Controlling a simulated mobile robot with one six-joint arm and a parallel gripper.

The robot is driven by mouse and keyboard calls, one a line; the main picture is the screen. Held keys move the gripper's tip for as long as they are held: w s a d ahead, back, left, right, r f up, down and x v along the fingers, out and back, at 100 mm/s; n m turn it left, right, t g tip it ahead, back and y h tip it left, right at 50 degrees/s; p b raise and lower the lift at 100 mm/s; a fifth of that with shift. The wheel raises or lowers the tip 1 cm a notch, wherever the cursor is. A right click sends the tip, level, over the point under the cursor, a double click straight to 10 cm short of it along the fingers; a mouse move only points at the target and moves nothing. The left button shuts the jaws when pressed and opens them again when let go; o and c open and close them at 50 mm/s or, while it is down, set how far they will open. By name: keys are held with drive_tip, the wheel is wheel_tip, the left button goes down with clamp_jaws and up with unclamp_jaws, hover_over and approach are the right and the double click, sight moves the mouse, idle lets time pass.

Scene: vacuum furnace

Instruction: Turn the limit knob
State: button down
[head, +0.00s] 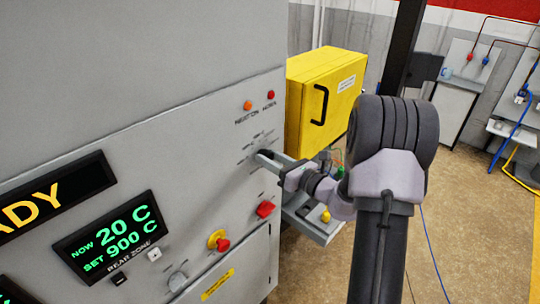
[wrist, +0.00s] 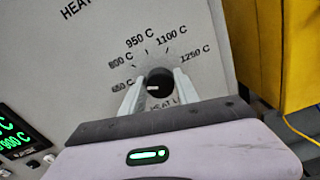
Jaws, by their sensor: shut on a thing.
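The limit knob (wrist: 160,79) is a round black knob with a white mark in the wrist view. Its dial reads 650 C, 800 C, 950 C, 1100 C and 1250 C around it. The white mark lies on the knob's left side, roughly toward 650 C. My gripper (wrist: 156,86) has one finger on each side of the knob and is shut on it.
A display (head: 108,238) reads NOW 20 C, SET 900 C. A yellow cabinet (head: 310,95) stands behind. Open floor lies right.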

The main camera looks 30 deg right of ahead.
drive_tip(key=m+p, duration=0.4)
drive_tip(key=m, duration=0.3)
drive_tip(key=shift+r+p, duration=0.15)
drive_tip(key=shift+p, duration=0.25)
drive_tip(key=m+p, duration=0.1)
drive_tip(key=m, duration=0.2)
drive_tip(key=m+p, duration=0.2)
drive_tip(key=m, duration=0.1)
drive_tip(key=shift+d+f+p, duration=0.1)
drive_tip(key=shift+f+p, duration=0.1)
drive_tip(key=shift+p, duration=0.1)
drive_tip(key=c, duration=0.9)
unclamp_jaws()
drive_tip(key=shift+s, duration=0.1)
drive_tip(key=b+v, duration=0.3)
drive_tip(key=v, duration=1.4)
